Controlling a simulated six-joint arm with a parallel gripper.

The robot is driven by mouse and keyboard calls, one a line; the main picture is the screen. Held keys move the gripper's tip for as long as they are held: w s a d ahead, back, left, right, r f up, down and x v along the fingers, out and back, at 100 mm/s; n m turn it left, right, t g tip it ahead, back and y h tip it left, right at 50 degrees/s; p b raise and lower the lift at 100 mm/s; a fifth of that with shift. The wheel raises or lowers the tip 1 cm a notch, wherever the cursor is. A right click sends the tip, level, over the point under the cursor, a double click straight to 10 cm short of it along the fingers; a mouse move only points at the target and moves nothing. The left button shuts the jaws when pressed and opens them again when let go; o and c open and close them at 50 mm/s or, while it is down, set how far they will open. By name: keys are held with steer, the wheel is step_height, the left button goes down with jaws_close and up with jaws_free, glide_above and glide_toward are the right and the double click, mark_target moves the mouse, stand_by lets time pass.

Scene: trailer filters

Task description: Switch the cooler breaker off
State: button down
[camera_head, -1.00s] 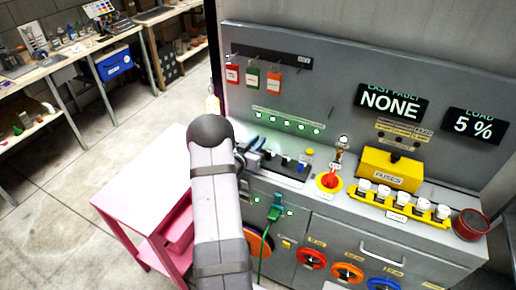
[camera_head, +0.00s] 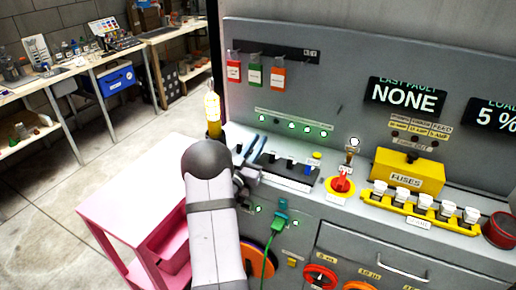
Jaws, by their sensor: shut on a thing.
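The breaker strip (camera_head: 285,172) is a dark row on the console ledge with several small switches, one with a blue top (camera_head: 308,169). Its labels are too small to read, so I cannot tell which switch is the cooler breaker. My gripper (camera_head: 246,178) is at the left end of this strip, low against the ledge. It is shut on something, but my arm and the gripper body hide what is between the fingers. A row of green lamps (camera_head: 291,124) glows on the panel behind the strip.
Right of the strip are a red knob on a yellow base (camera_head: 340,186), a yellow fuse box (camera_head: 408,171) and a fuse rack (camera_head: 420,210). A lit yellow lamp (camera_head: 212,115) stands at the left. A green plug (camera_head: 279,211) with cable sits below. A pink cart (camera_head: 130,200) stands left.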

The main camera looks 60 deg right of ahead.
mark_target(252, 151)
steer(key=shift+r, duration=0.1)
steer(key=c, duration=1.7)
jaws_free()
steer(key=shift+a+f, duration=0.2)
steer(key=shift+a, duration=0.25)
steer(key=b+v, duration=0.1)
steer(key=v, duration=0.5)
steer(key=shift+b, duration=0.4)
steer(key=shift+a, duration=0.2)
